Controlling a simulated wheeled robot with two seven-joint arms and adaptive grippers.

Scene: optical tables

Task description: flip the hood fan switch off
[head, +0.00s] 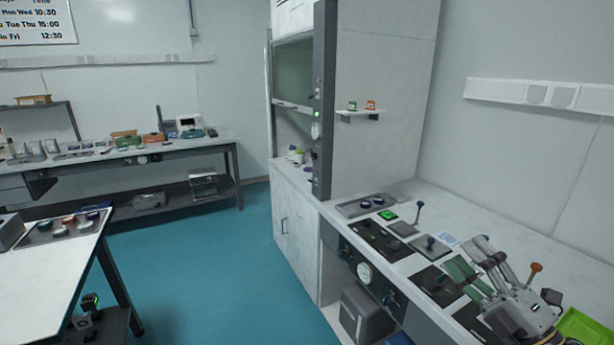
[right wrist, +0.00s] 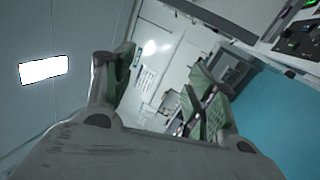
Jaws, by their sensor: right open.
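The fume hood (head: 385,90) stands in the middle of the head view. Its dark front post (head: 325,60) carries several small controls, a small green light (head: 317,114) and a white oval piece (head: 316,131). The controls are too small to tell which one is the fan switch or how it is set. My right gripper (head: 474,264) is over the counter at lower right, well apart from the post. It is open and empty, and its green-padded fingers also show in the right wrist view (right wrist: 163,85). My left gripper is out of view.
The counter (head: 470,205) holds dark panels with knobs and levers (head: 418,212). A green tray (head: 585,328) sits at lower right. A small shelf (head: 362,113) with two small items juts from the hood's side.

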